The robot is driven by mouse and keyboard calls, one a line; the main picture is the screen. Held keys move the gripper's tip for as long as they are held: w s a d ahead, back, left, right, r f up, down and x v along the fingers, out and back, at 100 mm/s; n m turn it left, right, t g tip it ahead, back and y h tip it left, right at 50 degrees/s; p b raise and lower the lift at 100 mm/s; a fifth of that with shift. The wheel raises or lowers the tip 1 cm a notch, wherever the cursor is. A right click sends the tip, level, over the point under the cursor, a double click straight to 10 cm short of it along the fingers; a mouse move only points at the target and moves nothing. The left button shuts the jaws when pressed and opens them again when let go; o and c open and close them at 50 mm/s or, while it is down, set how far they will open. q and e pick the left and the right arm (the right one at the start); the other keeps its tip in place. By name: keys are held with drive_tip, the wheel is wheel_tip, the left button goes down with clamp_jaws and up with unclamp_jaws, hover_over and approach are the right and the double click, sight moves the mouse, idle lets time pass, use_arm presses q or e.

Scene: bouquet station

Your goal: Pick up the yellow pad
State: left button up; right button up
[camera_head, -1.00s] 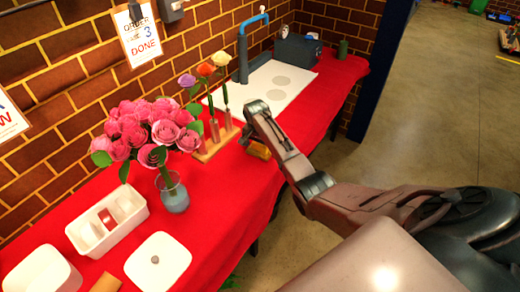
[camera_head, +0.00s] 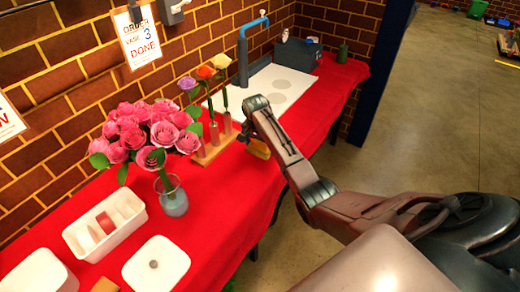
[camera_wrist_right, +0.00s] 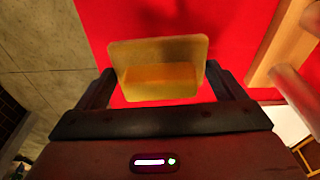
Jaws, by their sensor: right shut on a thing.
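The yellow pad (camera_wrist_right: 160,72) is a small yellow block with a paler layer. It sits between the two fingers of my right gripper (camera_wrist_right: 160,90) in the right wrist view, with red cloth behind it. In the head view the pad (camera_head: 259,149) shows at the tip of my right gripper (camera_head: 250,140), near the front edge of the red table. My right gripper is shut on the pad. Whether the pad touches the cloth is hard to tell. My left gripper is not in view.
A wooden rack (camera_head: 215,146) with several single flowers stands just left of my right gripper. A white mat (camera_head: 270,88) lies beyond.

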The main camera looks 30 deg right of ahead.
drive_tip(key=s+a, duration=0.3)
drive_tip(key=s, duration=0.1)
drive_tip(key=s+a+b, duration=0.1)
drive_tip(key=s+a, duration=0.2)
drive_tip(key=s, duration=0.1)
drive_tip(key=s+a+r, duration=0.1)
drive_tip(key=s+a, duration=0.2)
drive_tip(key=s, duration=0.1)
drive_tip(key=shift+r+b, duration=0.1)
drive_tip(key=shift+b, duration=0.3)
